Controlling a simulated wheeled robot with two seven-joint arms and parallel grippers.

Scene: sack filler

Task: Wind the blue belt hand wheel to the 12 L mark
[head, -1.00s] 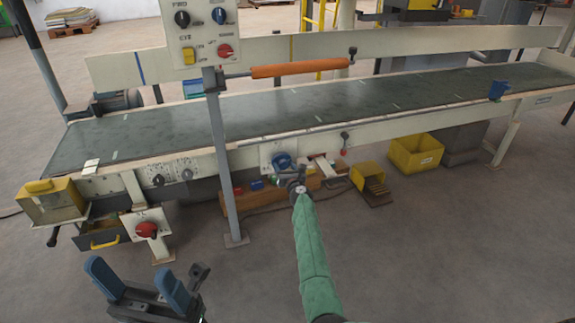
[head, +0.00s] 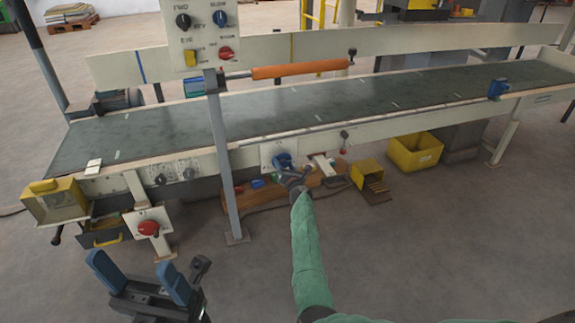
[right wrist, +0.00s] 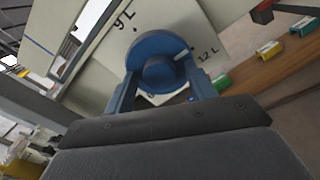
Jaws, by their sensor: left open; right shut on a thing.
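The blue belt hand wheel (head: 281,160) is on a pale panel on the conveyor's front side. In the right wrist view the wheel (right wrist: 157,50) fills the middle, and its white pointer line faces the 12 L mark (right wrist: 208,54), close to it. The 9 L mark (right wrist: 124,21) is at upper left. My right gripper (right wrist: 163,91) is shut on the wheel, a blue finger on each side of its hub; in the head view the wrist partly hides the wheel. My left gripper (head: 142,275) is open and empty at the lower left, away from the conveyor.
The conveyor belt (head: 270,113) runs across the view. A grey post (head: 222,160) with a control box (head: 203,32) stands left of the wheel. A red knob (head: 148,228) is at lower left.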

